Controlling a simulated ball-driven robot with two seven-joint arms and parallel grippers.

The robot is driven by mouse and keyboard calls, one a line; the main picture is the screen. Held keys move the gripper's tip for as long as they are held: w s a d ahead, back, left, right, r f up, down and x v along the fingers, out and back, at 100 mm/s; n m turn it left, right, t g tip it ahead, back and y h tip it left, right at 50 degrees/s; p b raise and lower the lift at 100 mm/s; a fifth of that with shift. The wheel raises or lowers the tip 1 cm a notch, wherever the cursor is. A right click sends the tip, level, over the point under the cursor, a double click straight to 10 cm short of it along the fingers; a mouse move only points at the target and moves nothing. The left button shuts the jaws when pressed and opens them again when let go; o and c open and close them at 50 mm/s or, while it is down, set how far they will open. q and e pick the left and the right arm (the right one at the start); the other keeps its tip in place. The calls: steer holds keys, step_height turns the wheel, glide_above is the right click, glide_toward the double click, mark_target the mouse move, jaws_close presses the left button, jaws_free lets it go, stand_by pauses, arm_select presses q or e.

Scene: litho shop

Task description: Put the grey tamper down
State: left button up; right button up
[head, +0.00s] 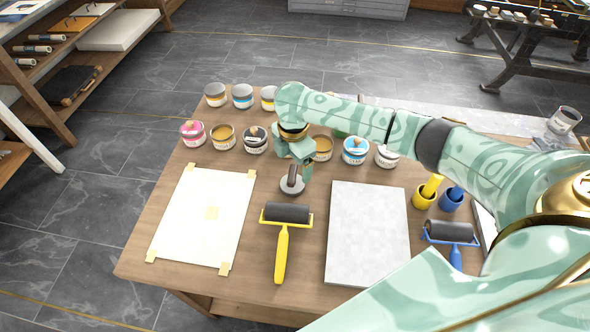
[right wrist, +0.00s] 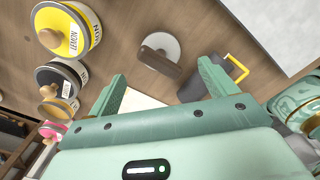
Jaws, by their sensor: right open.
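The grey tamper (head: 292,184) stands on the wooden table on its round grey base, its dark handle pointing up, between the paper sheet and the grey slab. In the right wrist view the tamper (right wrist: 160,54) shows its pale disc on the wood and its brown handle toward me. My right gripper (head: 297,160) is just above and behind the tamper. Its two fingers in the right wrist view (right wrist: 162,78) are spread apart with nothing between them, and the tamper lies beyond their tips. My left gripper is not in view.
A yellow-handled roller (head: 283,245) lies in front of the tamper. The taped paper sheet (head: 207,235) is left, the grey slab (head: 368,250) right. Several ink tins, one a lemon tin (right wrist: 65,35), stand behind. A blue roller (head: 450,235) lies at right.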

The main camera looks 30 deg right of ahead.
mark_target(294, 172)
step_height(294, 172, up, 5)
steer(key=shift+f+p, duration=0.2)
steer(key=shift+p, duration=0.5)
